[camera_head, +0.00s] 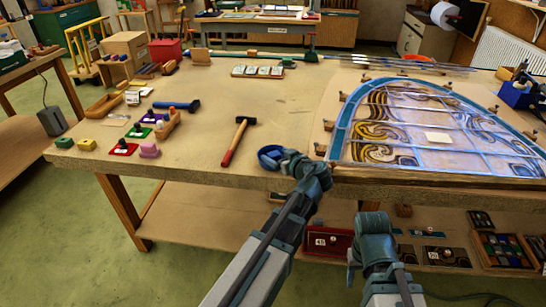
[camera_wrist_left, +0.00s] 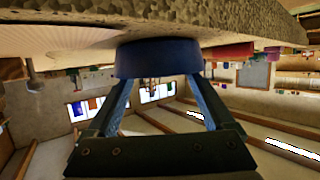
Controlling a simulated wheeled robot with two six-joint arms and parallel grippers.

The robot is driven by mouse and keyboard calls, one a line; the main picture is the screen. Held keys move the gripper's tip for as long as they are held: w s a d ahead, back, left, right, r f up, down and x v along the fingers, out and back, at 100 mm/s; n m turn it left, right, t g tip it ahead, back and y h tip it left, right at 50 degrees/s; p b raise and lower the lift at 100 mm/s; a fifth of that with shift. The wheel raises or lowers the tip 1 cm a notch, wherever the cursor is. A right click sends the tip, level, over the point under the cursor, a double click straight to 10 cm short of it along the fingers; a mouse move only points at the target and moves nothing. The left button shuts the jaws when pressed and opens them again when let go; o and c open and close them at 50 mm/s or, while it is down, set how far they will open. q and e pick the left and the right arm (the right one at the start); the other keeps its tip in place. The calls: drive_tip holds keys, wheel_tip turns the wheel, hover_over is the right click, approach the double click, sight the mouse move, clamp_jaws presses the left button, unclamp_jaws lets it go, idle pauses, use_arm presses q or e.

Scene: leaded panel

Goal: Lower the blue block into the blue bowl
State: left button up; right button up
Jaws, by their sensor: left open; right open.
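The blue bowl (camera_head: 267,154) stands on the table near its front edge, left of the leaded panel. My left gripper (camera_head: 290,160) is at the bowl's right side and partly covers it. In the left wrist view, its two fingers (camera_wrist_left: 158,88) are apart, with a round blue thing that looks like the bowl (camera_wrist_left: 158,58) at their tips. I cannot make out a separate blue block; the bowl's inside is too small to read. My right gripper (camera_head: 374,222) is in front of the table edge, with nothing seen in it.
The leaded panel (camera_head: 430,125) lies to the right of the bowl. A hammer with a red handle (camera_head: 237,143) lies to its left. A green block (camera_head: 64,142) and a yellow block (camera_head: 86,144) sit at the left corner.

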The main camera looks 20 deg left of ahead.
use_arm(q)
drive_tip(key=p+v, duration=0.3)
drive_tip(key=v, duration=0.7)
drive_tip(key=shift+s+d, duration=0.2)
use_arm(e)
wheel_tip(320, 180, up, 4)
drive_tip(key=shift+f, duration=0.2)
drive_tip(key=shift+d, duration=0.1)
